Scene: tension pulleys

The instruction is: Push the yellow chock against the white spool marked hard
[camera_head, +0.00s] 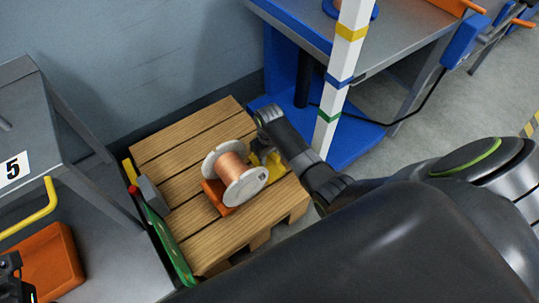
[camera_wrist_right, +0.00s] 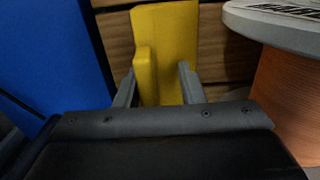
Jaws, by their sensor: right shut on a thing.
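The white spool (camera_head: 248,187), wound with copper wire, lies on its side on the wooden pallet; it also shows at the right of the wrist view (camera_wrist_right: 245,20). My right gripper (camera_head: 264,148) is shut on the chock's raised rib, one finger on each side (camera_wrist_right: 158,88). A dark part at the lower left edge looks like my left gripper (camera_head: 10,275); its jaws are unclear.
An orange block (camera_head: 213,191) sits against the spool's other side. The wooden pallet (camera_head: 180,145) has bare boards behind it. A white post with coloured bands (camera_head: 340,75) stands right of my gripper, by a blue frame (camera_head: 350,140). A green rail (camera_head: 172,245) edges the pallet's left.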

